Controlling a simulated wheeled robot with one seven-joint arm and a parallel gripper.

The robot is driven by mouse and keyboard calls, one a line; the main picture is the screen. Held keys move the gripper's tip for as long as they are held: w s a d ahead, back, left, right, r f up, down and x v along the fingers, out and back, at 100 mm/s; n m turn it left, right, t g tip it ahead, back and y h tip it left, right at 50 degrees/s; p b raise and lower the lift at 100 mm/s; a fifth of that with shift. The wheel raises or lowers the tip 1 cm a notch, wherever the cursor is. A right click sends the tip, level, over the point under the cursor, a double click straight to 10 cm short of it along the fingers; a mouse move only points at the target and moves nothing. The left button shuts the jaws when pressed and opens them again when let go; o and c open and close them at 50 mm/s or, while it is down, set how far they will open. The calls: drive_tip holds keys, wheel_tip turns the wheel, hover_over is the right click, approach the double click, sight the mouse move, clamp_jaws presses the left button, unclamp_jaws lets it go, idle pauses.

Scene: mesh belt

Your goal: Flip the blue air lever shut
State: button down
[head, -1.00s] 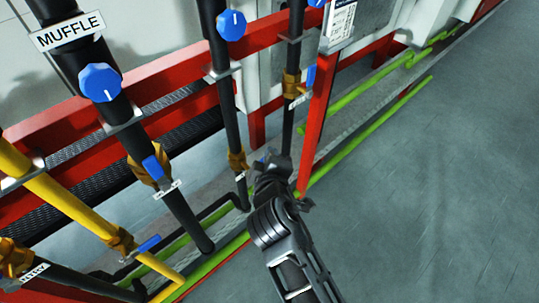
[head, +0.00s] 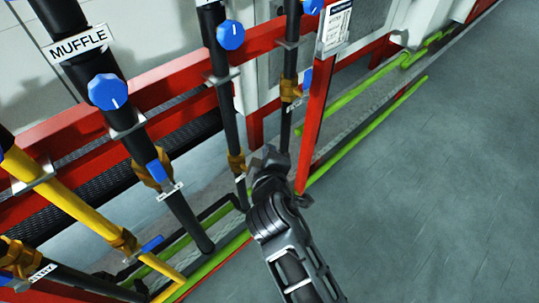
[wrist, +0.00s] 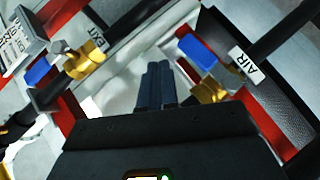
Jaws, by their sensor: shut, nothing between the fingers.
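The blue air lever (wrist: 197,50) shows in the wrist view, right of my fingers, on a brass valve (wrist: 212,88) beside a white AIR label (wrist: 243,62). It appears to lie across its black pipe. My gripper (wrist: 154,85) is shut and empty, its fingertips left of the lever with a visible gap in the picture. In the head view my gripper (head: 268,157) is beside the middle black pipe, whose brass valve (head: 237,163) shows just left of it. That pipe's lever is hidden behind my gripper there.
Another blue lever (wrist: 38,70) with its brass valve is left of my fingers. A red post (head: 315,120) stands close right of my gripper. The MUFFLE pipe (head: 75,60) and yellow pipe (head: 75,210) are left. Green pipes (head: 375,125) run low; open floor (head: 440,200) lies right.

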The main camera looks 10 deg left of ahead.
drive_tip(key=s+d+r, duration=0.5)
drive_tip(key=r, duration=0.3)
drive_tip(key=shift+r, duration=0.4)
drive_tip(key=shift+d, duration=0.1)
